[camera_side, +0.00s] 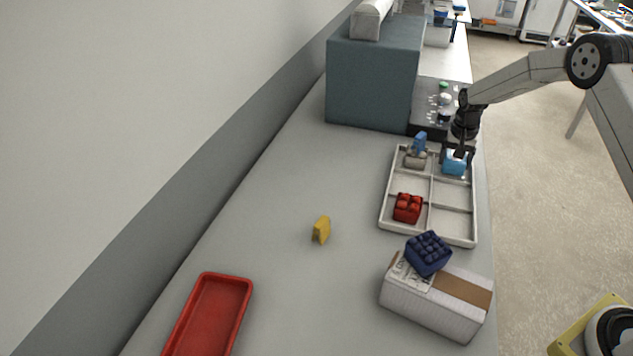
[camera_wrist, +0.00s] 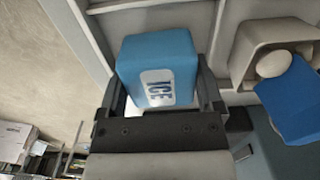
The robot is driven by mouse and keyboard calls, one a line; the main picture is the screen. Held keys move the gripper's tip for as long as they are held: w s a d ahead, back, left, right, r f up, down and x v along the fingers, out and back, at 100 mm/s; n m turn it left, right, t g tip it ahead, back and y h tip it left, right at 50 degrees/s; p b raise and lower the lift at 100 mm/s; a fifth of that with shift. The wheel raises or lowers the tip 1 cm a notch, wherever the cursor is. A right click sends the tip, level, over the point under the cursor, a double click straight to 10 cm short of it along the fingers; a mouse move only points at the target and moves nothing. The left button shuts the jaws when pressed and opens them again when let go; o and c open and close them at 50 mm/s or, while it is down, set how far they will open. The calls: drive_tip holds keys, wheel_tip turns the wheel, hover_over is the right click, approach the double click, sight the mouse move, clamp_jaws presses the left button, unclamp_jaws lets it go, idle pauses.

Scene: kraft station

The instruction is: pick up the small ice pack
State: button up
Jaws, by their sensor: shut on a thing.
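The small ice pack (camera_side: 455,165) is a light blue block in the far right compartment of the white divided tray (camera_side: 428,239). In the wrist view the ice pack (camera_wrist: 158,62) shows a white label reading ICE. My gripper (camera_side: 459,151) is over that compartment, pointing down, with its fingers on either side of the pack. In the wrist view my gripper (camera_wrist: 161,95) is shut on the ice pack. I cannot tell whether the pack touches the tray floor.
The tray's far left compartment holds a beige container (camera_side: 415,160) with a blue item (camera_side: 420,140). A red block (camera_side: 407,208) sits nearer. A yellow piece (camera_side: 321,229) and red tray (camera_side: 246,281) are left.

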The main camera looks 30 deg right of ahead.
drive_tip(key=shift+r, duration=0.55)
drive_tip(key=s+a+r, duration=0.4)
drive_tip(key=s+r, duration=0.7)
drive_tip(key=s, duration=0.2)
drive_tip(key=shift+s, duration=0.2)
drive_tip(key=shift+a, duration=0.1)
drive_tip(key=shift+a, duration=0.1)
